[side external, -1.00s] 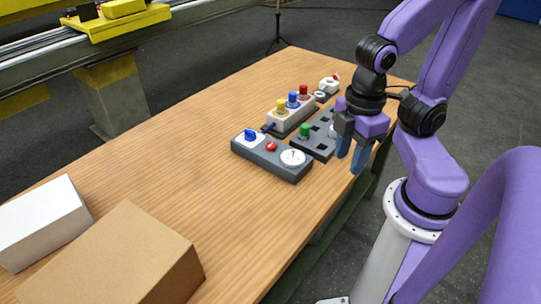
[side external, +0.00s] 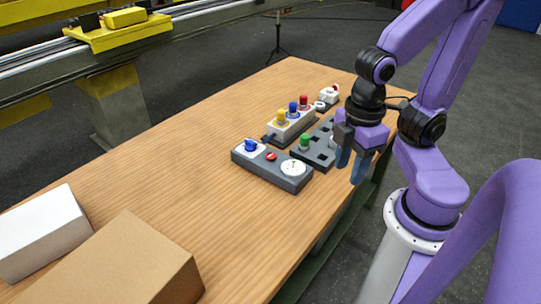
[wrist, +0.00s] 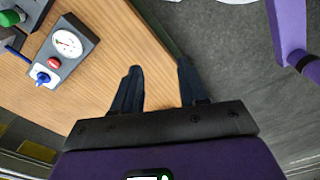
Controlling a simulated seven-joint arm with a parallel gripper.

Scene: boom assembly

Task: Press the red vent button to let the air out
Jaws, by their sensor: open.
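The red vent button (side external: 271,156) sits on a dark grey box (side external: 262,172), between a blue knob (side external: 250,145) and a white round gauge (side external: 293,168). In the wrist view the red button (wrist: 54,64) lies at the upper left, between the gauge (wrist: 67,43) and the blue knob (wrist: 42,77). My gripper (side external: 350,168) is open and empty, fingers pointing down, to the right of the box near the table's edge. In the wrist view its fingertips (wrist: 159,65) are apart from the box, with the table edge showing between them.
Behind the box stand a dark slotted block with a green peg (side external: 305,141) and a white block with yellow, blue and red pegs (side external: 291,121). A cardboard box (side external: 125,262) and a white box (side external: 40,233) lie at the front left. The table's left middle is clear.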

